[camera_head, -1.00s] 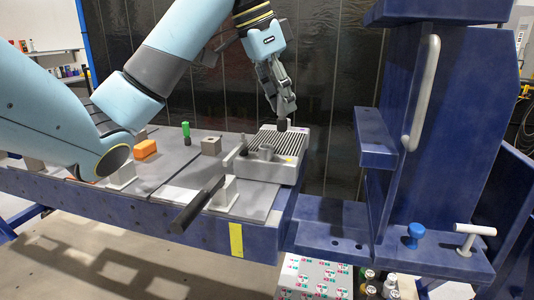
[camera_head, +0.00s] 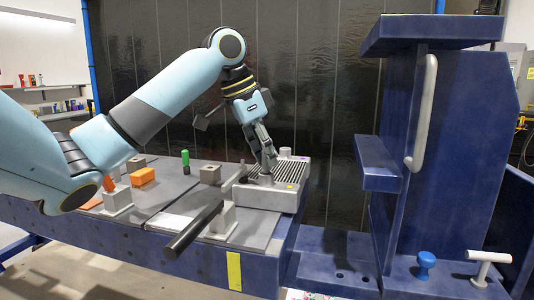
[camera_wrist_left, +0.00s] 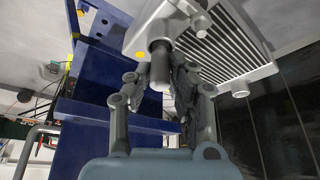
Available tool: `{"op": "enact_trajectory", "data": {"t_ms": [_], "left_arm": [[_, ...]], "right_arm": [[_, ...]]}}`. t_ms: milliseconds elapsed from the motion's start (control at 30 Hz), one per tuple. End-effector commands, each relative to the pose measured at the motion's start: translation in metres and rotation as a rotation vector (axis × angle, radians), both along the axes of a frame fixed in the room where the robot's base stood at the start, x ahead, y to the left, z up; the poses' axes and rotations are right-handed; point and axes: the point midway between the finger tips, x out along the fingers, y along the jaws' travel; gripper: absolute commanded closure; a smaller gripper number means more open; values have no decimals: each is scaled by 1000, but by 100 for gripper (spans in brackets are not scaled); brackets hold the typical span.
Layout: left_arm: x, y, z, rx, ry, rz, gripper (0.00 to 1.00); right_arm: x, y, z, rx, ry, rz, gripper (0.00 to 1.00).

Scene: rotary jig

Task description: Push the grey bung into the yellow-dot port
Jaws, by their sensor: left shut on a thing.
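The grey bung (camera_wrist_left: 160,66) is a dark cylinder between the fingers of my left gripper (camera_wrist_left: 162,84) in the left wrist view. My right gripper is not in view.
A dark bar (camera_head: 195,229) sticks out in front of the housing. A grey block (camera_head: 210,174), a green-topped peg (camera_head: 185,161) and an orange block (camera_head: 142,177) stand to the left. A blue frame (camera_head: 445,150) rises to the right. Another stub (camera_head: 285,153) stands at the housing's back.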

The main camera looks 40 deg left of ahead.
Motion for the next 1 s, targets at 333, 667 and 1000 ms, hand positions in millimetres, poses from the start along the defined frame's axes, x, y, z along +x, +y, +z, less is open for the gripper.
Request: {"op": "enact_trajectory", "data": {"t_ms": [333,667,1000], "left_arm": [[0,0,-2,0,0,0,58],[-3,3,11,4,-1,2,58],[-28,15,80,5,-3,1,58]], "right_arm": [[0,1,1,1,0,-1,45],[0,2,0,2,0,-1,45],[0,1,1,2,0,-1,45]]}}
